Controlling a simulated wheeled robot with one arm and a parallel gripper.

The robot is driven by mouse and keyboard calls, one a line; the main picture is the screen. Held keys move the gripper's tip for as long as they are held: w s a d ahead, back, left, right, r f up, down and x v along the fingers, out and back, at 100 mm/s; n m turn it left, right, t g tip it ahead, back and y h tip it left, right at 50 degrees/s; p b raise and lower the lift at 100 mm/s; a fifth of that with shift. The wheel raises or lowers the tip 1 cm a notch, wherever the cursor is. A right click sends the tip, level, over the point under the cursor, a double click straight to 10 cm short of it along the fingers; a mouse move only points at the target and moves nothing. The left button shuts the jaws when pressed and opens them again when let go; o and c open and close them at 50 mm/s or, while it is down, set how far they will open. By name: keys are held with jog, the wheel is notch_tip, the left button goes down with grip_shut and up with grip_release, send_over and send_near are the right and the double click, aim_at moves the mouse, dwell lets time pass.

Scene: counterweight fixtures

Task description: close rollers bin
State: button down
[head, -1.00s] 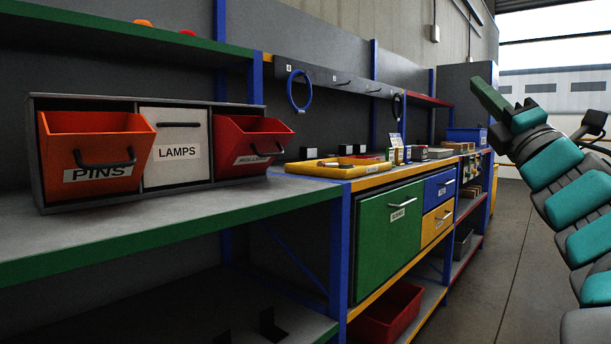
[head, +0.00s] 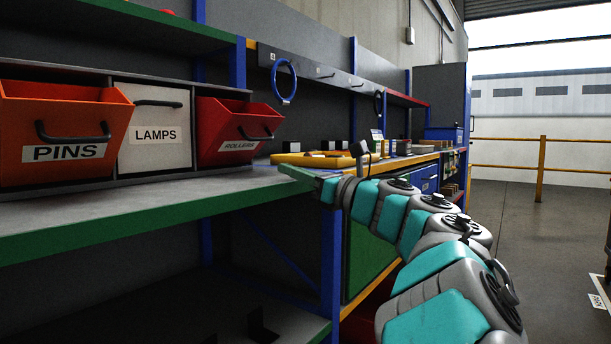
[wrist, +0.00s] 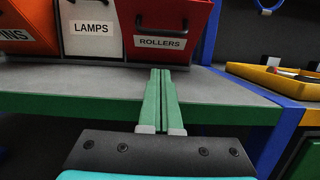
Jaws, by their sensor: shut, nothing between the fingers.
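The red rollers bin (head: 232,130), with a dark handle and a ROLLERS label, is tilted out of the right end of the grey bin unit on the shelf. It also shows at the top of the wrist view (wrist: 165,22). My gripper (head: 285,170) has green fingers pressed together and holds nothing. In the wrist view its fingertips (wrist: 160,72) point at the bin from in front and below. They appear apart from the bin, over the front part of the shelf.
The orange PINS bin (head: 65,125) is also tilted out. The white LAMPS bin (head: 155,128) between them sits upright and flush. The green-edged shelf (head: 110,200) is clear in front of the bins. A yellow tray (head: 312,160) stands to the right, and a blue post (wrist: 210,35) rises beside the rollers bin.

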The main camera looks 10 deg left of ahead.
jog(key=a+r, duration=0.1)
jog(key=w+a, duration=0.1)
jog(key=a+r, duration=0.1)
jog(key=a, duration=0.1)
jog(key=shift+w+r+p, duration=0.3)
jog(key=shift+r+p, duration=0.05)
jog(key=shift+p, duration=0.05)
jog(key=shift+w+a+r, duration=0.25)
jog(key=shift+a+r, duration=0.2)
jog(key=shift+r, duration=0.35)
jog(key=shift+r+p, duration=0.1)
jog(key=shift+p, duration=0.2)
